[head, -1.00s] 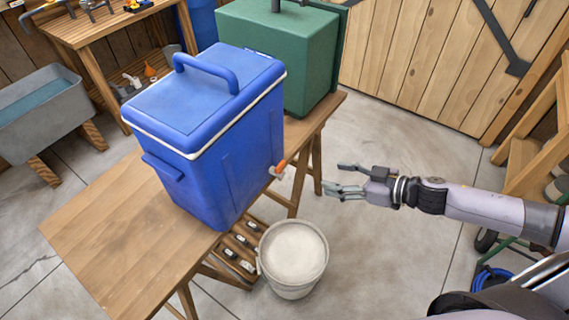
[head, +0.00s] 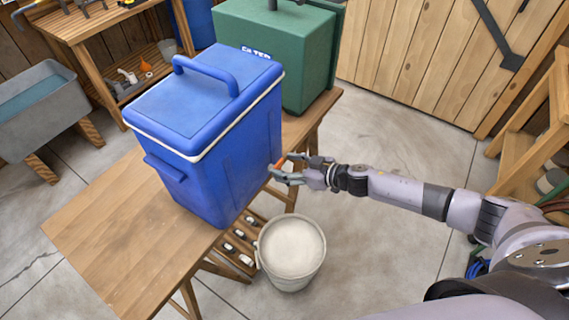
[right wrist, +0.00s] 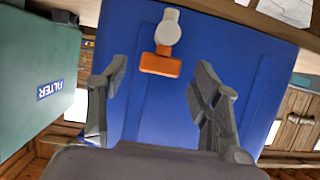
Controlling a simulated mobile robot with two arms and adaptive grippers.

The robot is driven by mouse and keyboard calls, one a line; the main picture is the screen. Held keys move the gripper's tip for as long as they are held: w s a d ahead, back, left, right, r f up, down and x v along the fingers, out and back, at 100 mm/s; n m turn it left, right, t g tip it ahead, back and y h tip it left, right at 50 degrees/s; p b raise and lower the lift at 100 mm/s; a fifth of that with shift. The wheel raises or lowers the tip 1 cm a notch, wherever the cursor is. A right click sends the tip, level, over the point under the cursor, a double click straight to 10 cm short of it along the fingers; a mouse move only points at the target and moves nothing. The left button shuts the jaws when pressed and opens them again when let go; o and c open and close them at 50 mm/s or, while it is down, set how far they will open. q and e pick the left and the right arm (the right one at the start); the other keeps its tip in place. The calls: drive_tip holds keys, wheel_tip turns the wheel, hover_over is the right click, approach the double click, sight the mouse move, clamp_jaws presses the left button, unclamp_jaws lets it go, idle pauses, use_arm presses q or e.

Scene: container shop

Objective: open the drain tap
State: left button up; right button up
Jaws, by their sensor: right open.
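The blue cooler (head: 210,130) stands on the wooden table with its lid closed. Its drain tap has an orange lever (head: 280,162), partly covered by my gripper in the head view. In the right wrist view the tap's white body (right wrist: 168,30) and orange lever (right wrist: 160,64) show on the blue wall. My right gripper (head: 284,168) is at the tap on the cooler's right side. In the right wrist view the open gripper (right wrist: 160,72) has a finger on each side of the lever, with gaps between. My left gripper is not in view.
A white bucket (head: 291,252) stands on the floor below the tap side. A green box (head: 285,55) stands behind the cooler on the same table (head: 110,235). A wooden ladder-like frame (head: 530,150) is at the right.

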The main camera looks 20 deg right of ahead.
drive_tip(key=shift+w+a+f, duration=0.25)
drive_tip(key=shift+w+a, duration=0.15)
drive_tip(key=shift+w, duration=0.05)
drive_tip(key=shift+c, duration=0.4)
drive_tip(key=c, duration=1.1)
